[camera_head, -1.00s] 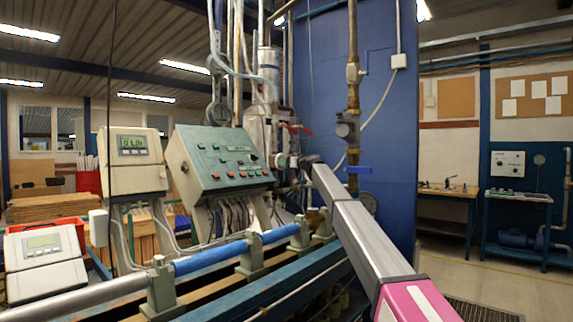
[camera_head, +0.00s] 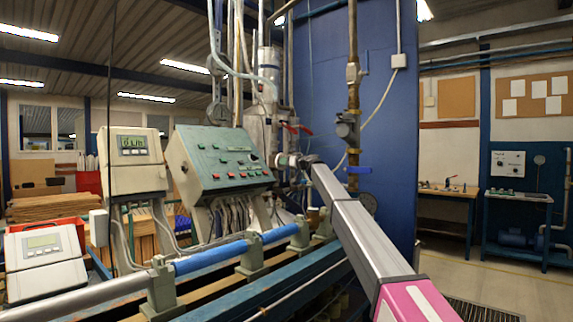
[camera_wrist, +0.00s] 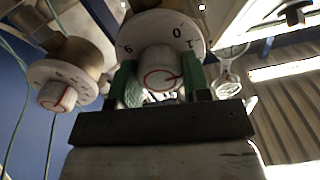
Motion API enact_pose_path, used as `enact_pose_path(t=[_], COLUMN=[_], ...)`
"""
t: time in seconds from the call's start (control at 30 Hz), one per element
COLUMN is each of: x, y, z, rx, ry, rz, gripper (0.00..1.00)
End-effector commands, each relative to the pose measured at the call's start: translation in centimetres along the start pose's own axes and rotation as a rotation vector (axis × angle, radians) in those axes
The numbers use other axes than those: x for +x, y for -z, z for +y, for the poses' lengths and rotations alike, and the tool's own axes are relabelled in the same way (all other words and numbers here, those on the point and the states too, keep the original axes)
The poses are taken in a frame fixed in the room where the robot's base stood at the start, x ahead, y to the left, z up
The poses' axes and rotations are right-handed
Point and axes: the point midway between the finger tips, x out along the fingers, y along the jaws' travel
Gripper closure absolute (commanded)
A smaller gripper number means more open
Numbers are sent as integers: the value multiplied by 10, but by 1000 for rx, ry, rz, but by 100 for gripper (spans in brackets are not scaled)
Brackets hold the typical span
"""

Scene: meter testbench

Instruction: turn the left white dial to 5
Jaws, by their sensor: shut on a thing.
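In the wrist view, a white dial (camera_wrist: 158,32) with black digits faces me. 0 shows near the top of its ring, 1 to the right and what looks like 9 to the left. Its white knob (camera_wrist: 158,72) carries a red mark. My gripper (camera_wrist: 160,85) is shut on this knob, with a green finger on each side. A second white dial (camera_wrist: 57,82) with a red-marked knob stands apart at the picture's left, untouched. In the head view, my gripper (camera_head: 300,160) reaches the pipework at the middle; the dials there are too small to read.
A green control box (camera_head: 220,160) and a meter (camera_head: 132,160) stand left of my arm. Blue pipes (camera_head: 210,258) run along the bench below.

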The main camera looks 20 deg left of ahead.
Motion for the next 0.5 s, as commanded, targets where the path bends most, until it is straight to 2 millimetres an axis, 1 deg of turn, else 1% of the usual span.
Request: enact_pose_path(t=[0.5], x=[0], y=[0], z=[0], rx=[464], ry=[1], rz=[-1], gripper=[80])
